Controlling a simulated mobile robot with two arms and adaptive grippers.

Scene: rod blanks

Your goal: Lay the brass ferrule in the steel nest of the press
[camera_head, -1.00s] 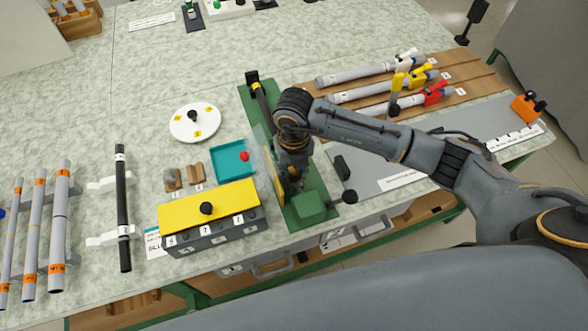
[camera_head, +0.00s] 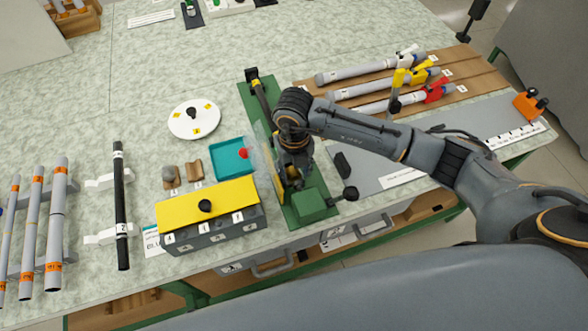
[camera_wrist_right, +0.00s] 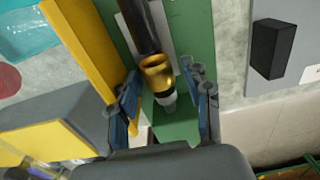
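The brass ferrule (camera_wrist_right: 156,73) shows in the right wrist view as a gold ring-like piece, in line with a dark rod above it. A small grey tip shows just below it; I cannot tell whether this is the steel nest. My right gripper (camera_wrist_right: 160,82) is open, its blue-padded fingers on either side of the ferrule with gaps visible. In the head view my right gripper (camera_head: 294,180) is low over the green press (camera_head: 310,207) and hides the ferrule and nest. My left gripper is not in view.
A yellow-topped box (camera_head: 180,210) stands close left of the press, with a clear guard (camera_head: 262,148) between. A teal tray (camera_head: 232,172) lies behind the box. A grey plate (camera_head: 370,175) lies right. Rods on wooden racks (camera_head: 455,75) are at the back right.

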